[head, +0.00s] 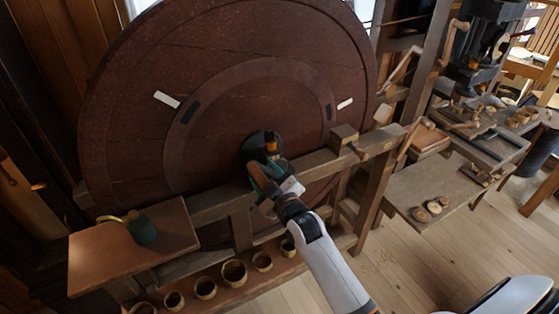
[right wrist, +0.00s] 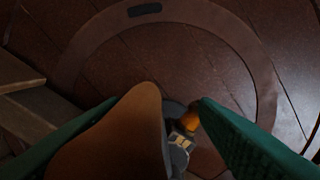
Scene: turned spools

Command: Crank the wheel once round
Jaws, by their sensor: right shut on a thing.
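The big dark red-brown wheel (head: 220,80) stands upright in a wooden frame. It has pale marks near its left and right sides and dark marks on an inner ring. Its dark hub (head: 255,143) carries an orange part (head: 272,147). My right gripper (head: 264,180) is at the front of the hub, just below it, shut on a brown wooden crank handle. In the right wrist view the handle (right wrist: 125,135) lies between the green fingers, with the wheel face (right wrist: 205,60) behind. The gripper hides part of the crank arm. My left gripper is out of view.
A wooden rail (head: 320,163) crosses before the wheel. A green can (head: 141,228) with a brass spout stands on a shelf (head: 90,260) at left. Several round cups (head: 234,271) line the low shelf. Benches with turned pieces (head: 434,207) stand at right; floor shows between.

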